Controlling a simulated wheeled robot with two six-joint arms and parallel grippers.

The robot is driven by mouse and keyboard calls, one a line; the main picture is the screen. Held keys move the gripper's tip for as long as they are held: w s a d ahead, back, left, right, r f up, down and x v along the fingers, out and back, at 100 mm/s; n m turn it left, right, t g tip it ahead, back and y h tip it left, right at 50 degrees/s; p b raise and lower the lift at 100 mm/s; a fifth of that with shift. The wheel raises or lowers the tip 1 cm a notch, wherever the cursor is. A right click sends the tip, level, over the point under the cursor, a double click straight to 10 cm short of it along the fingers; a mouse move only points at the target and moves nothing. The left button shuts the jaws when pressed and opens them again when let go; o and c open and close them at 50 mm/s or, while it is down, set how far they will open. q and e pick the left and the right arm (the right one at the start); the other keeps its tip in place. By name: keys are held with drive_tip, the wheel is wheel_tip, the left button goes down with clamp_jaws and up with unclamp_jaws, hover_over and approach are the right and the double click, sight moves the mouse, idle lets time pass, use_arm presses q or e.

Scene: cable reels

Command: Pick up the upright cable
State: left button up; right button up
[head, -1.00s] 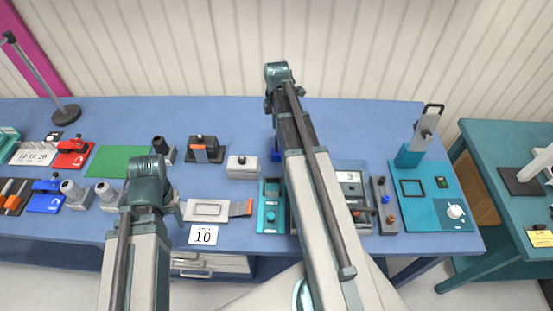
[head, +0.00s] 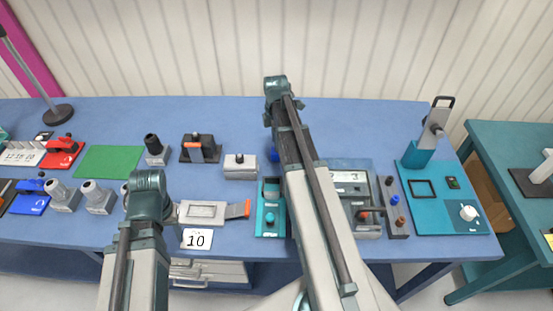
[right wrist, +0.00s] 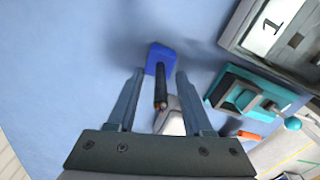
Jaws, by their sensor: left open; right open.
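The upright cable (right wrist: 159,88) is a thin dark rod with a copper-coloured tip, standing in a blue base (right wrist: 160,56) in the right wrist view. My right gripper (right wrist: 160,76) is open, with one finger on each side of the cable and a gap to both. In the head view the blue base (head: 274,154) shows only as a sliver beside my right arm, which hides the cable. My left gripper (head: 173,213) is open and empty above the bench, beside a grey box with an orange end (head: 204,211); its fingers are mostly hidden.
A white block with a dark knob (head: 240,166) and a teal device (head: 270,210) stand near the base. A teal board (head: 447,215) lies at right. The blue bench (head: 330,117) is clear along the back.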

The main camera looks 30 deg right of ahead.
drive_tip(key=shift+f, duration=0.75)
drive_tip(key=shift+r, duration=0.1)
clamp_jaws()
idle(0.8)
